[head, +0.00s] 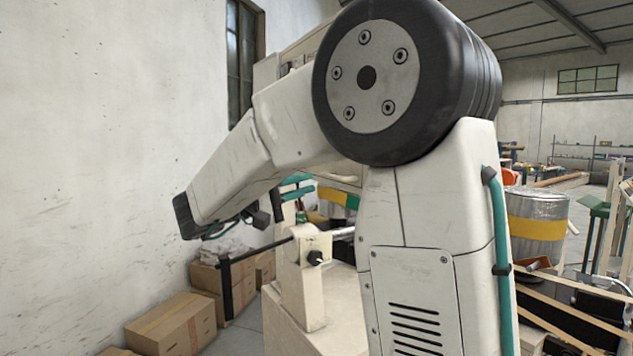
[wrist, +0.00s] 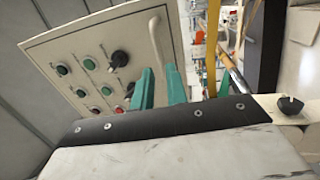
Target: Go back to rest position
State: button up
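My gripper (wrist: 160,78) shows in the wrist view as two teal fingers with a gap between them. It is open, and I see nothing clearly held. The fingers are in front of a beige control panel (wrist: 75,45) with green and red buttons and a black knob (wrist: 119,58). A pale curved bar (wrist: 154,38) shows just beyond the fingertips; I cannot tell if they touch it.
In the head view, a beige machine (head: 305,285) with a horizontal shaft stands behind my arm. Cardboard boxes (head: 172,322) lie by the left wall. A metal drum with a yellow band (head: 537,229) stands at the right, near wooden beams.

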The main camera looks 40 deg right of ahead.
jog(key=shift+w+a, duration=0.1)
jog(key=shift+a, duration=0.2)
dwell(0.4)
